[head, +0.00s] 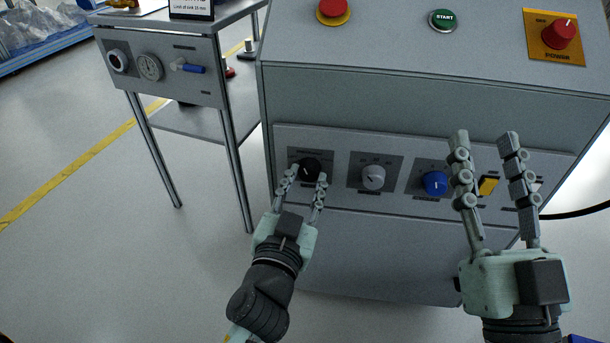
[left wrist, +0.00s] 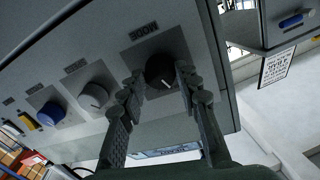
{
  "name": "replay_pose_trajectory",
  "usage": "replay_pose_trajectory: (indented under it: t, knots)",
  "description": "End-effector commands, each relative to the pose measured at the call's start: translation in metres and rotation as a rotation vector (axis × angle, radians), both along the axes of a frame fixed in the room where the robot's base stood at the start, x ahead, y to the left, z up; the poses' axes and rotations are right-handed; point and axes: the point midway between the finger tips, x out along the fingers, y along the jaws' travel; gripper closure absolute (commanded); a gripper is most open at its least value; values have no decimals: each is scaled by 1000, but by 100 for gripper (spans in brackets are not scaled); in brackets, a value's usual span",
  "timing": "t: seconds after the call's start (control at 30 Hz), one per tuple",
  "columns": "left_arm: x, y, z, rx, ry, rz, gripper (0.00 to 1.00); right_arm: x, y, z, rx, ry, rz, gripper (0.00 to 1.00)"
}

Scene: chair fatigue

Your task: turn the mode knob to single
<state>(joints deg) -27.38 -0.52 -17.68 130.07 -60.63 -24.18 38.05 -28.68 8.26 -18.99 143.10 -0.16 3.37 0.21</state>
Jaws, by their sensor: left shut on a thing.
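The black mode knob (head: 309,168) sits at the left end of the cabinet's front control panel. It also shows in the left wrist view (left wrist: 160,70), under a label that reads "MODE", with a white pointer line on its face. My left gripper (head: 306,178) has its fingers on either side of this knob and is shut on it. In the left wrist view the two fingertips (left wrist: 160,82) flank the knob. The knob's small position marks are too blurred to read. My right gripper (head: 485,142) is open and empty, in front of the panel's right part.
Right of the mode knob are a grey knob (head: 373,177), a blue knob (head: 434,183) and a yellow switch (head: 488,186). On the cabinet top are a red button (head: 333,10), a green START button (head: 443,19) and a red POWER knob (head: 560,34). A side table (head: 170,68) stands at left.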

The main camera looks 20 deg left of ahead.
Motion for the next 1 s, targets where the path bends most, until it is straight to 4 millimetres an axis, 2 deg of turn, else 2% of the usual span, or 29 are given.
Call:
replay_pose_trajectory:
  t: [0.33, 0.37, 0.5, 0.83, 1.0]
  knots:
    - [0, 0, 1, 35, 4, 0, 96, 1, 1, -5, -11, 32, 3, 60]
    - [0, 0, 1, 35, 4, 0, 65, 1, 1, -5, -11, 32, 3, 60]
    - [0, 0, 1, 34, 4, 0, 48, 1, 1, -5, -11, 31, 3, 60]
    - [0, 0, 3, 33, 3, 0, 46, 2, 1, -5, -11, 29, 1, 60]
    - [0, 0, 25, 32, -2, 0, 46, 1, 1, -5, -10, 29, 2, 60]
